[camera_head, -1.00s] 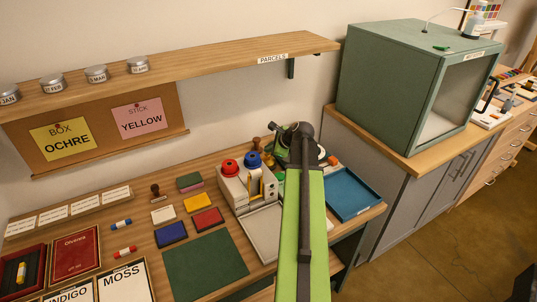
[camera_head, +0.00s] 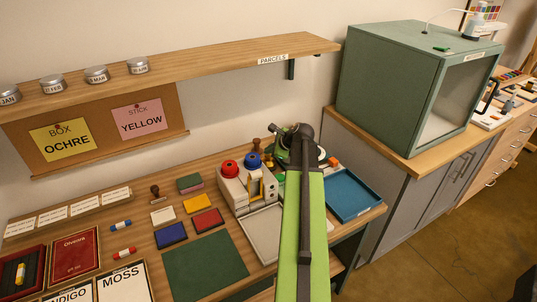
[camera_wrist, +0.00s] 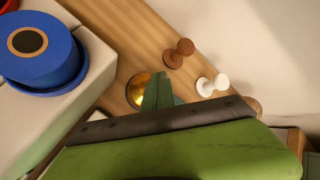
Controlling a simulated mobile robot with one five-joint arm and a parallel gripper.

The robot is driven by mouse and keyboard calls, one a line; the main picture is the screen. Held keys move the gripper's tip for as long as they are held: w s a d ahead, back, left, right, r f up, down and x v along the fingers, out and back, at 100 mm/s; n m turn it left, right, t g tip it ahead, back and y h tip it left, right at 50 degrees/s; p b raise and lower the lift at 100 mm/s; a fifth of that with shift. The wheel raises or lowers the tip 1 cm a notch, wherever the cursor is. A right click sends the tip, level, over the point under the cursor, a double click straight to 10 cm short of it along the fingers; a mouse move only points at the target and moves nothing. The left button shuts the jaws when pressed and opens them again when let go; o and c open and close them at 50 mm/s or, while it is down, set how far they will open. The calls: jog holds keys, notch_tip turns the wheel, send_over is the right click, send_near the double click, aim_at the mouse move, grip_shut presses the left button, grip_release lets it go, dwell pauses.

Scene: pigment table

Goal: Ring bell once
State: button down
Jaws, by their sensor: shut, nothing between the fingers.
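The bell (camera_wrist: 137,91) shows in the wrist view as a shiny gold dome on the wooden table, partly covered by my gripper. My gripper (camera_wrist: 158,80) is shut and empty, its green fingers together. The fingertips are over or beside the right side of the dome in the picture; I cannot tell whether they touch it. In the head view my arm hides much of the area behind the white box, and the bell is hard to make out there.
A white box (camera_head: 231,193) with a red knob (camera_head: 229,167) and a blue knob (camera_head: 253,160) stands close by. The blue knob is also large in the wrist view (camera_wrist: 42,57). A brown stamp (camera_wrist: 179,53) and a white one (camera_wrist: 212,85) stand near the bell. A blue tray (camera_head: 352,195) is right.

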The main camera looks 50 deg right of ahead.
aim_at(269, 156)
jog(key=shift+r+p, duration=0.6)
jog(key=shift+r, duration=0.2)
jog(key=shift+r, duration=0.1)
notch_tip(269, 156, up, 5)
jog(key=p, duration=0.5)
